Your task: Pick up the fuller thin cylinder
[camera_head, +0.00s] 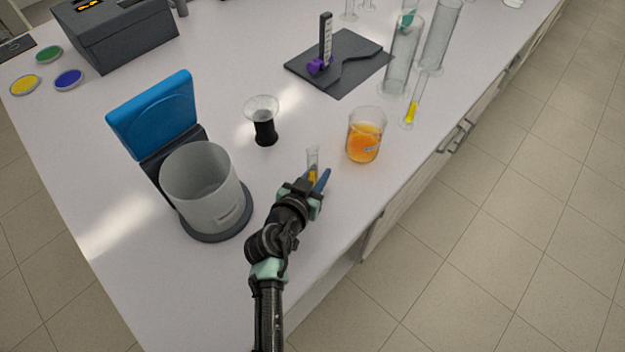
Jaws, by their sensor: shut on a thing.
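A thin glass cylinder (312,158) with yellow-orange liquid low in it stands upright between the blue fingers of my gripper (315,178). My gripper is shut on it, low on its body, and the fingers hide its lower part and base. I cannot tell whether it touches the table. A second thin cylinder (414,100) with yellow liquid in its lower part stands at the right, near the table edge, apart from my gripper. With the held one partly hidden, I cannot compare their levels for certain.
A beaker of orange liquid (364,140) stands just right of my gripper. A black-based glass piece (264,120) is behind it, and a blue-lidded device (205,185) is left. Large clear cylinders (402,60) stand at the back right. The table's front edge is close.

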